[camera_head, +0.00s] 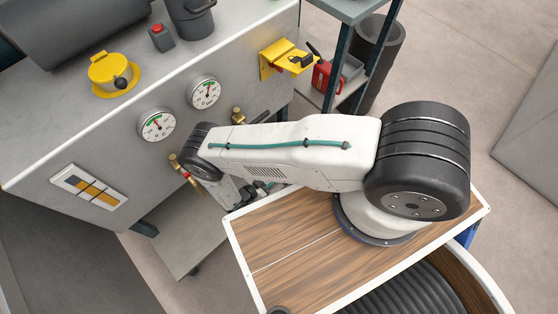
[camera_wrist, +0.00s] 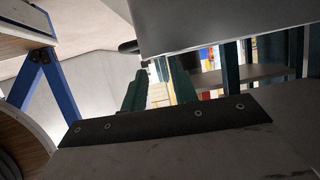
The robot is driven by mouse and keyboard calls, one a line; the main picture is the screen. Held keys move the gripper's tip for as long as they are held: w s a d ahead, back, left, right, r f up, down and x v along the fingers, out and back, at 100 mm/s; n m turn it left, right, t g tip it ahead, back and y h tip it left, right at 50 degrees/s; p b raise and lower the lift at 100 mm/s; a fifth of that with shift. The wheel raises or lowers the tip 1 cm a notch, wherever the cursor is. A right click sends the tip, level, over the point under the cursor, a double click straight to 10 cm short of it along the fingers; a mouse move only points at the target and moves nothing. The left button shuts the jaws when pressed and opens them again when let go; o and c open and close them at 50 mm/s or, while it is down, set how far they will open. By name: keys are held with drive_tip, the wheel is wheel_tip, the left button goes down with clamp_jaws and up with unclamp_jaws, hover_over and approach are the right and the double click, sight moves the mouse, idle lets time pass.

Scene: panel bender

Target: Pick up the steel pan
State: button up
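I cannot make out a steel pan for certain in either view. A dark grey pot (camera_head: 190,16) stands on the grey bench top at the top of the head view, partly cut off. My gripper (camera_head: 262,190) is low beside the bench front, under my white arm, and mostly hidden by it. Its fingers are too small and covered there to judge.
A red can (camera_head: 326,76) stands on a shelf at the back. A grey lower surface (camera_head: 190,235) lies below.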

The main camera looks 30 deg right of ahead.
drive_tip(key=x, duration=0.5)
drive_tip(key=s+d+r+x, duration=0.1)
drive_tip(key=x, duration=0.2)
drive_tip(key=shift+a+r, duration=0.1)
drive_tip(key=shift+w+d+f, duration=0.15)
drive_tip(key=shift+d+f, duration=0.05)
drive_tip(key=shift+d, duration=0.2)
clamp_jaws()
idle(0.9)
